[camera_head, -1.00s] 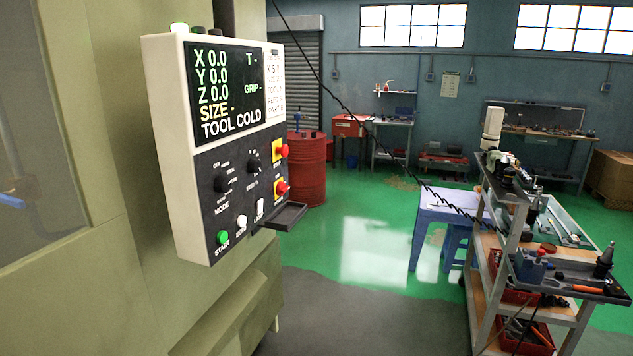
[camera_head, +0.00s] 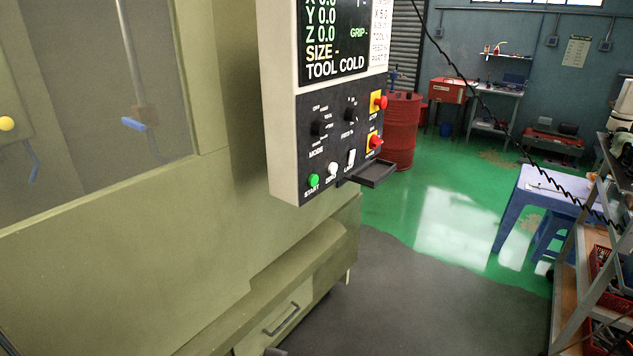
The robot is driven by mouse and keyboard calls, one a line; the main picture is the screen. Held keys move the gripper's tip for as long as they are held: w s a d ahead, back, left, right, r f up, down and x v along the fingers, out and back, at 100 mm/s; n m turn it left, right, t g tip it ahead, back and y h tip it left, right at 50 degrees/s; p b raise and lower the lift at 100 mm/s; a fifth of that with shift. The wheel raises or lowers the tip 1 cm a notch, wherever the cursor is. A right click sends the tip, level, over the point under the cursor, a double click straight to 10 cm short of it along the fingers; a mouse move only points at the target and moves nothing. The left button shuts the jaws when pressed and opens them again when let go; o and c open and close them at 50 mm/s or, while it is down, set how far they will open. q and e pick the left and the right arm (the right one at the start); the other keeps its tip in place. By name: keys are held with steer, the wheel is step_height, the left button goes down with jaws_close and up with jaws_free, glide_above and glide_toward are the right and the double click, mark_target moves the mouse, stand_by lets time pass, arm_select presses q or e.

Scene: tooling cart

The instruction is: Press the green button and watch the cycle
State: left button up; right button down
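The green button (camera_head: 313,181), labelled START, is at the lower left of the control panel (camera_head: 334,125) on the machine. Beside it are a white button (camera_head: 333,169) and a white switch (camera_head: 351,157). The panel's screen (camera_head: 335,45) reads X, Y and Z 0.0, SIZE - and TOOL COLD; its top edge is cut off by the frame. Neither of my grippers can be made out in the head view, and nothing touches the green button.
Two red knobs (camera_head: 379,102) (camera_head: 375,142) stick out at the panel's right edge. A small dark tray (camera_head: 372,174) juts out below them. The machine's window (camera_head: 70,90) is at left. A tool cart (camera_head: 590,250) stands at right. Dark floor in front is clear.

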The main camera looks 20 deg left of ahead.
arm_select(q)
jaws_close()
stand_by(1.4)
